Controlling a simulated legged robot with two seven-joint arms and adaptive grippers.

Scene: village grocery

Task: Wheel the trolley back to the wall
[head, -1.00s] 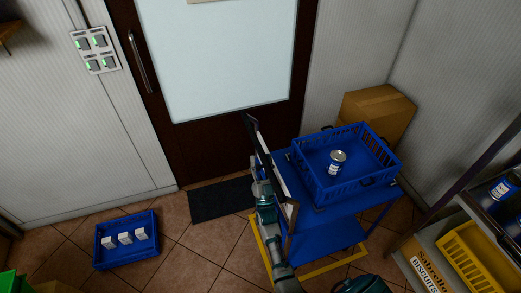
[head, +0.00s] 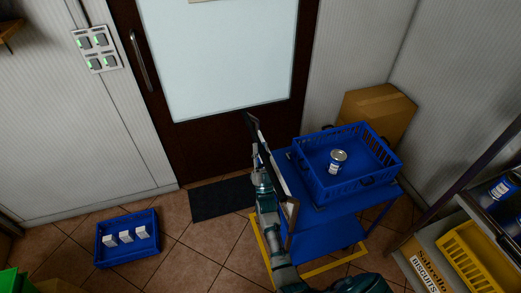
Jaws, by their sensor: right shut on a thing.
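The blue trolley (head: 322,229) stands right of the door, with its dark push handle (head: 277,184) on its left side. My right gripper (head: 262,163) is shut on the handle; the arm and handle partly hide the fingers. My left gripper is not in view. A yellow floor outline (head: 335,266) shows around the trolley's base, partly hidden by the trolley and my arm.
A cardboard box (head: 385,108) stands behind the trolley by the wall. Shelving with a yellow crate (head: 470,262) is at the right. A dark mat (head: 222,198) lies before the door (head: 196,150). A blue tray (head: 127,257) with white blocks is on the floor at left.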

